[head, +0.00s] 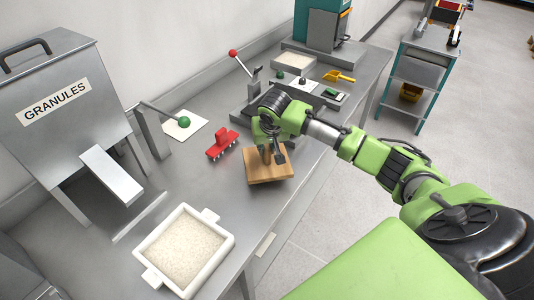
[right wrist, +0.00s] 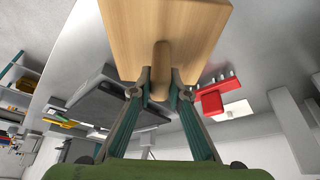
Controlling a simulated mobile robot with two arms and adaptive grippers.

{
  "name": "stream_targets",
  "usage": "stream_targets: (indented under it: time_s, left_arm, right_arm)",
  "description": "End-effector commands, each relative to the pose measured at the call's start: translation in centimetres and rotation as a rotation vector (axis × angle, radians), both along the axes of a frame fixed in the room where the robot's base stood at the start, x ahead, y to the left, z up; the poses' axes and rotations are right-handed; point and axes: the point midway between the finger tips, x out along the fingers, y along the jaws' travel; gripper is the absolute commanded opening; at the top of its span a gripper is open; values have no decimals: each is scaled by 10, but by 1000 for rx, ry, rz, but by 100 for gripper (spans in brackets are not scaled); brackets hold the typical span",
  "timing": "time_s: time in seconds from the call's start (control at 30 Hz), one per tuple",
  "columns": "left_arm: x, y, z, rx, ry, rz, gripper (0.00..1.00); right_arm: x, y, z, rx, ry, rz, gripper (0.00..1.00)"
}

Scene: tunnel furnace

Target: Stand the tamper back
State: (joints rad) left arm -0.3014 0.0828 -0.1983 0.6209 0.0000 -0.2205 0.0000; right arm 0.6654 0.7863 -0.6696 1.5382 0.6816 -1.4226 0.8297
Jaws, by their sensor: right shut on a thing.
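The tamper is a light wooden block with an upright wooden handle (head: 268,172). It is over the front part of the steel bench in the head view, and I cannot tell whether its base touches the bench. My right gripper (head: 271,154) is above it, shut on the handle. In the right wrist view the fingertips (right wrist: 160,88) close on both sides of the handle, and the tamper's block (right wrist: 165,25) fills the top of the picture. My left gripper is not in view.
A red pronged tool (head: 221,144) stands just left of the tamper. A white tray of granules (head: 186,249) sits at the front left, near the GRANULES hopper (head: 58,112). A grey press with a red-knobbed lever (head: 238,60) is behind my gripper. Bare bench lies between tray and tamper.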

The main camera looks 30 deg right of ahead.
Motion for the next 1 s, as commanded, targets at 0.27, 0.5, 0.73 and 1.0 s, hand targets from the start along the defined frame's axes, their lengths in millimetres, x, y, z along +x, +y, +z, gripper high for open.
stream_targets:
  time_s: [0.27, 0.5, 0.73, 1.0]
  left_arm:
    - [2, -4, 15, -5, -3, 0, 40]
    - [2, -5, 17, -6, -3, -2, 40]
    - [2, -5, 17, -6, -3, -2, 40]
    - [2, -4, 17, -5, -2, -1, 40]
  right_arm:
    - [5, -4, -23, -2, 3, 1, 0]
    - [6, -4, -39, -2, -3, 1, 0]
    - [6, -4, -41, -1, -2, 1, 0]
    - [5, -4, -42, -1, 1, 1, 33]
